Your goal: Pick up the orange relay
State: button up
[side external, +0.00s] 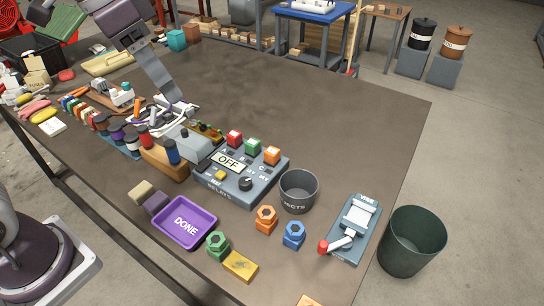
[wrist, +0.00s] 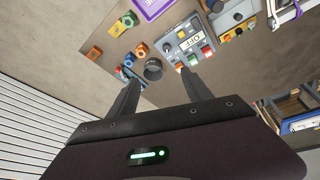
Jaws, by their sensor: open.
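The orange relay (side external: 272,155) is a small block at the right end of a row on a grey relay panel (side external: 236,190), beside a green relay (side external: 252,146) and a red relay (side external: 234,138). In the wrist view the orange relay (wrist: 180,66) shows near the right fingertip, partly hidden. My gripper (side external: 183,98) is at the upper left in the side external view, empty and apart from the relay. In the wrist view its two fingers (wrist: 158,75) are spread open.
The panel bears an OFF label (side external: 228,161) and knobs. A grey rejects cup (side external: 299,191), orange nut (side external: 266,219), blue nut (side external: 293,235) and vise (side external: 353,229) stand nearby. A purple DONE tray (side external: 160,232) is in front. The table behind the panel is clear.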

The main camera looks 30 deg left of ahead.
jog(key=w+f+m+g, duration=0.2)
jog(key=w+f+m, duration=0.3)
jog(key=w, duration=0.8)
jog(key=m+g+y, duration=0.1)
jog(key=m+y, duration=0.1)
jog(key=m, duration=0.5)
send_over(272, 151)
jog(key=a, duration=0.1)
notch_tip(272, 151, down, 18)
jog(key=shift+a+r, duration=0.1)
jog(key=shift+a, duration=0.05)
jog(key=shift+m, duration=0.5)
jog(key=f, duration=0.5)
jog(key=d+f, duration=0.1)
jog(key=f, duration=0.2)
jog(key=shift+w+d+f, duration=0.1)
grip_shut()
notch_tip(272, 151, up, 10)
jog(key=shift+r, duration=0.1)
